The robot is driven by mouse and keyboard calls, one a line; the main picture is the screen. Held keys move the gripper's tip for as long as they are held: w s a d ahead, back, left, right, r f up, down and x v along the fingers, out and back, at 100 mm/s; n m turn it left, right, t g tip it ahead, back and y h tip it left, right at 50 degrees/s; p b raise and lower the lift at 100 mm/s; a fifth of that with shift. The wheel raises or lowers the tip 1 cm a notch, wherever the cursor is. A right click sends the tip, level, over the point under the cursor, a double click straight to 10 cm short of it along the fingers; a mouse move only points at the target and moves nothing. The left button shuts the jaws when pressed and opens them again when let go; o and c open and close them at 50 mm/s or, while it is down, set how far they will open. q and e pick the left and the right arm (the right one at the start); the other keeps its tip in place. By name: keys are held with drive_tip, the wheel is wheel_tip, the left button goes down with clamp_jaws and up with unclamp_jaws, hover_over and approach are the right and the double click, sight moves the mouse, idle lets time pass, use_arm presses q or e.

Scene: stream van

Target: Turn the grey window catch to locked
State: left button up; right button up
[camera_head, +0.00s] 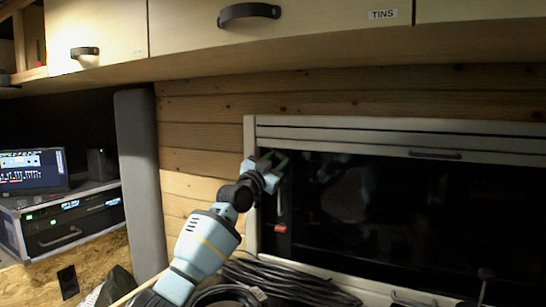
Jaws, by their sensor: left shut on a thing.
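The dark window (400,220) has a pale frame and fills the right of the view. My left gripper (274,160) is raised at the upper left corner of the window, in front of the frame. It is shut on what seems to be the grey window catch, which its jaws and wrist mostly hide. A narrow pale vertical piece (280,200) shows just below the gripper inside the left frame edge, with a small red piece (281,229) at its lower end. I cannot tell if these belong to the catch. My right gripper is not in view.
Overhead cupboards (325,30) with dark handles run above the window. Black cables (285,283) lie coiled below it. A grey upright panel (140,180) and an equipment case (72,222) with a screen (33,171) stand to the left.

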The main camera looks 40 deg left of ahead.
use_arm(q)
drive_tip(key=n+p, duration=0.1)
drive_tip(key=n+y, duration=0.1)
drive_tip(key=n, duration=0.1)
drive_tip(key=shift+s+d+r+y+p, duration=0.1)
drive_tip(key=shift+d+r+y+p, duration=0.05)
drive_tip(key=shift+r+y+p, duration=0.2)
drive_tip(key=shift+f+n+y, duration=0.1)
drive_tip(key=shift+n+y, duration=0.25)
drive_tip(key=shift+n, duration=0.35)
drive_tip(key=shift+f+n+y+p, duration=0.2)
drive_tip(key=shift+n+y+p, duration=0.2)
drive_tip(key=shift+n, duration=0.3)
drive_tip(key=shift+f+n+y, duration=0.1)
drive_tip(key=shift+n+y, duration=0.3)
drive_tip(key=shift+n, duration=0.3)
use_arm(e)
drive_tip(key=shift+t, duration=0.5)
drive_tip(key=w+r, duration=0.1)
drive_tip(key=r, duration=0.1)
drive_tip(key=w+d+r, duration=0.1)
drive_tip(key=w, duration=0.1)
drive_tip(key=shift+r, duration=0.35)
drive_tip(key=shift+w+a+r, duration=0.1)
use_arm(q)
drive_tip(key=o, duration=1)
drive_tip(key=shift+d, duration=0.1)
drive_tip(key=shift+v, duration=3.75)
